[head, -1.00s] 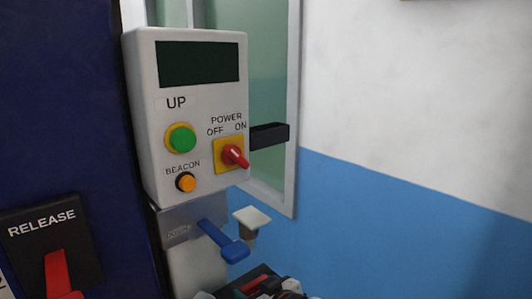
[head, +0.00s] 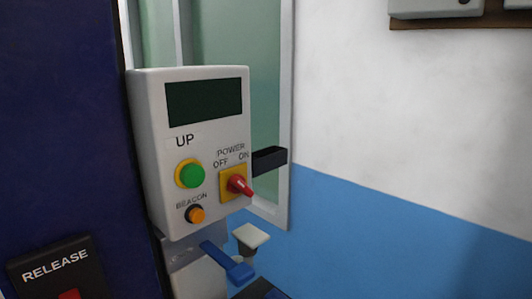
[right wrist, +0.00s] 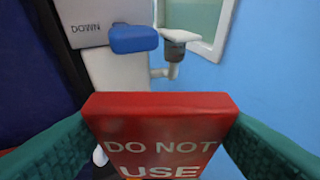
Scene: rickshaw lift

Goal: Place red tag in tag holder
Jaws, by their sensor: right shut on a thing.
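A red tag (right wrist: 160,125) marked "DO NOT USE" fills the lower middle of the right wrist view. My right gripper (right wrist: 160,138) is shut on it, with one green finger at each side edge. A small black holder (head: 269,160) sticks out from the right side of the white control box (head: 205,130) in the head view; it looks like the tag holder. The tag is apart from it, and the holder does not show in the right wrist view. My left gripper is in neither view.
The box carries a green UP button (head: 190,174), a red POWER knob (head: 240,185) and an orange BEACON button (head: 196,214). Below are a blue lever (head: 228,262) and a white-topped fixture (head: 250,236). A RELEASE panel (head: 55,265) is lower left. The wall at right is clear lower down.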

